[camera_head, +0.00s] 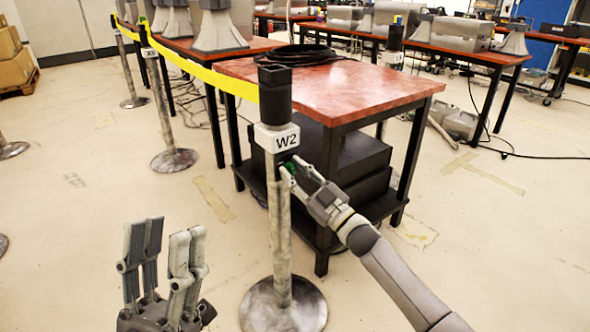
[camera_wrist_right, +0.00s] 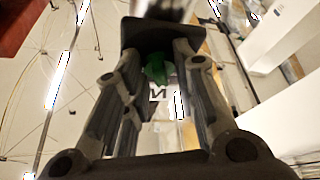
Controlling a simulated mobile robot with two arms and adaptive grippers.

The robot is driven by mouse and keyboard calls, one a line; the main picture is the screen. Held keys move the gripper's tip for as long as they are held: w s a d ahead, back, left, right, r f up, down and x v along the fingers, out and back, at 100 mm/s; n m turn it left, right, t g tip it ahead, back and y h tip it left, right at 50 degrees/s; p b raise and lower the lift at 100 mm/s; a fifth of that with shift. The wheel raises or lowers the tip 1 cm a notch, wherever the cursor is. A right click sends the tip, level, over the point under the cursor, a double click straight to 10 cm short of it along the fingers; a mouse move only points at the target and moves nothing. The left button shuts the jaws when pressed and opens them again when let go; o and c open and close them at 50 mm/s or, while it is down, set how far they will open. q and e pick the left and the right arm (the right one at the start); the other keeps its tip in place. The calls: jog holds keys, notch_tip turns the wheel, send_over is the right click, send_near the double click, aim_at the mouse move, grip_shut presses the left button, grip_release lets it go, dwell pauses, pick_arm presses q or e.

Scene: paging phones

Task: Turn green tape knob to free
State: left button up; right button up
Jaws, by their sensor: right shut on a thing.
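The green knob (camera_wrist_right: 157,70) sits on the side of the post marked W2 (camera_head: 281,220), just below the white W2 label (camera_head: 277,138). In the head view only a little of the green knob (camera_head: 291,167) shows past the fingers. My right gripper (camera_head: 292,172) is at the post, its fingers shut on the knob. In the right wrist view the fingers of this gripper (camera_wrist_right: 155,75) stand on both sides of the knob. My left gripper (camera_head: 165,250) is open and empty at the lower left, apart from the post.
Yellow tape (camera_head: 200,70) runs from the W2 post head to a second post (camera_head: 165,110) behind. A red-topped table (camera_head: 340,92) with black cables (camera_head: 298,55) and a dark box beneath stands close behind the W2 post.

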jog(key=n+g, duration=0.1)
jog(key=n, duration=0.1)
jog(key=n+p, duration=0.1)
jog(key=n, duration=0.1)
jog(key=shift+d+g+y, duration=0.1)
jog(key=shift+g+y, duration=0.3)
pick_arm(q)
jog(key=w+f+g+y, duration=0.1)
jog(key=w+f+g, duration=0.3)
jog(key=w, duration=0.1)
jog(key=shift+w+d+f+y, duration=0.3)
jog(key=shift+w+d, duration=0.05)
jog(key=shift+d, duration=0.1)
pick_arm(e)
jog(key=shift+n+g, duration=0.6)
jog(key=shift+n, duration=0.5)
jog(key=o, duration=0.7)
jog(key=v, duration=1.2)
jog(key=shift+f, duration=0.15)
jog(key=shift+y, duration=0.3)
